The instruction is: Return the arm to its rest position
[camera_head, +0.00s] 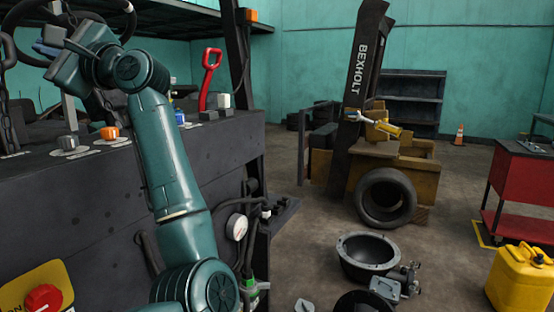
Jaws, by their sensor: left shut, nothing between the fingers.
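My left arm (165,150), dark green, rises from the bottom of the head view, passes in front of the forklift's dark console and bends at the upper left. My left gripper (46,42) is at the upper left, above the console and close to a dark steering wheel. It is shut with nothing in it; its fingers are small and partly lost against the wheel. I cannot tell whether it touches the wheel. My right gripper is not in view.
The dark console (95,195) carries knobs and a red lever (209,78). A red button (43,298) is at lower left. A pressure gauge (237,227) is beside my arm. A tyre (386,198), metal housing (366,257), yellow canister (520,280) and red cart (522,177) stand right.

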